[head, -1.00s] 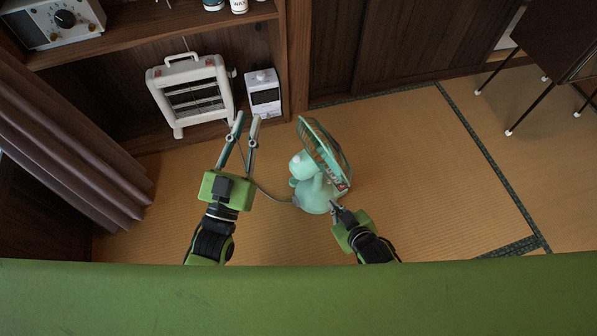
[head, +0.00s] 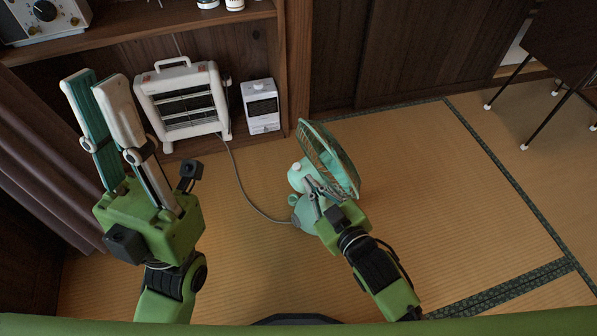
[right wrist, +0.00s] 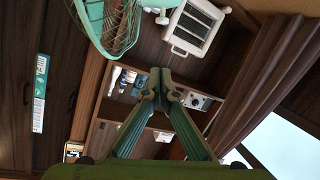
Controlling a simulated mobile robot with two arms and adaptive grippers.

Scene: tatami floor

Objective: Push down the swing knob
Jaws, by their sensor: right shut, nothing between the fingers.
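A mint-green fan (head: 338,158) stands on the tatami in the middle of the head view, its round cage facing right. A small pale knob (head: 297,167) appears to be on top of its motor housing. My right gripper (head: 309,183) is shut and empty, its tips beside the housing just below the knob; I cannot tell whether they touch the fan. In the right wrist view the closed fingers (right wrist: 160,78) point up, with the fan's cage (right wrist: 112,30) at upper left. My left gripper (head: 95,80) is raised at the left, fingers apart and empty.
A white heater (head: 183,103) and a small white device (head: 262,107) stand by the shelf behind. A cord (head: 238,178) runs across the tatami to the fan. A curtain (head: 40,165) hangs at left. A dark table (head: 565,40) is far right. Tatami right of the fan is clear.

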